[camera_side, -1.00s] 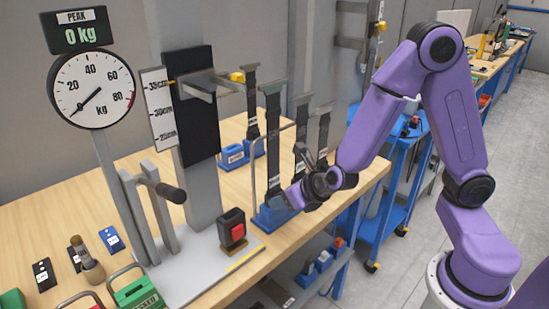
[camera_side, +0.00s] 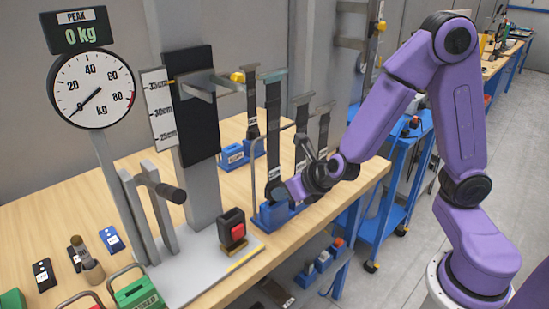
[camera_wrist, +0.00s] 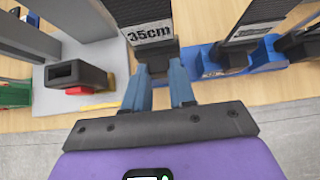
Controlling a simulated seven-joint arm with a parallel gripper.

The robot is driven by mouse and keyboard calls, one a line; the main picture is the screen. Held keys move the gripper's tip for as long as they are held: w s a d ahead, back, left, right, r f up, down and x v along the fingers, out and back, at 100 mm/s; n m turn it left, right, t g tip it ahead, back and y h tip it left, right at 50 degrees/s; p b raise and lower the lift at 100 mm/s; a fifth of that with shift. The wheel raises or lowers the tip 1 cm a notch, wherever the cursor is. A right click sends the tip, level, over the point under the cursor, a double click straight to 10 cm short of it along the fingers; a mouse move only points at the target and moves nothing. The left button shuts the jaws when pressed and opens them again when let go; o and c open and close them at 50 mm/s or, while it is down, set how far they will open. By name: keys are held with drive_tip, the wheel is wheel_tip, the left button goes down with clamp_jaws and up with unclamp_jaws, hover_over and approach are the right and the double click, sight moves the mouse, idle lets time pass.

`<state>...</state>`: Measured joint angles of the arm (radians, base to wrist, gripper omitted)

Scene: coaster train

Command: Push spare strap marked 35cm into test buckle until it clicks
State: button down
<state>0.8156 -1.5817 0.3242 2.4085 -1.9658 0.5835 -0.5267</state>
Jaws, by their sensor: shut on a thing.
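The test buckle (camera_side: 231,222), black with a red button, stands on the grey base plate, left of my gripper. It also shows at left in the wrist view (camera_wrist: 77,74).
Other straps (camera_side: 301,135) stand in blue holders close to the right. A grey column with a height scale (camera_side: 160,108) and a projecting arm (camera_side: 207,85) rises behind the buckle. A lever (camera_side: 165,190) and dial gauge (camera_side: 92,87) reading 0 kg stand left.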

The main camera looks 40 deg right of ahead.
drive_tip(key=shift+r, duration=1.75)
drive_tip(key=shift+s, duration=3)
drive_tip(key=s+a+r, duration=0.2)
drive_tip(key=a, duration=0.4)
drive_tip(key=s+a+r, duration=0.3)
drive_tip(key=a, duration=0.4)
drive_tip(key=shift+a, duration=0.25)
